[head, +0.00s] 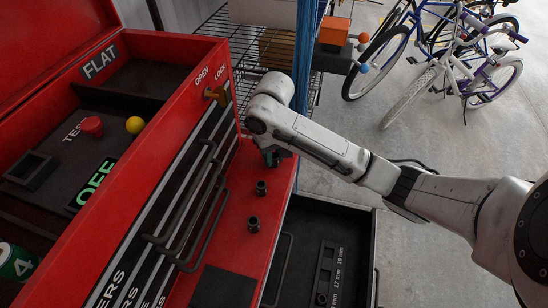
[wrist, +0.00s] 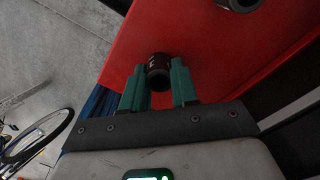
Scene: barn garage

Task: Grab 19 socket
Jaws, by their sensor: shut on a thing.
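My gripper (head: 276,156) is at the far end of the red ledge of the tool chest. In the wrist view its green fingers (wrist: 158,88) are closed on a dark round socket (wrist: 158,66), which is over the red surface. Whether the socket touches the surface is unclear, and its size marking is not readable. Two other dark sockets, a nearer one (head: 253,224) and a farther one (head: 261,187), stand on the red ledge. One loose socket also shows at the top edge of the wrist view (wrist: 238,4).
The open lower drawer (head: 345,222) holds a dark socket holder (head: 327,272) labelled 17 mm and 19 mm. Black drawer handles (head: 190,215) stick out left of the sockets. A wire shelf (head: 240,45) stands behind, and bicycles (head: 440,60) are on the floor.

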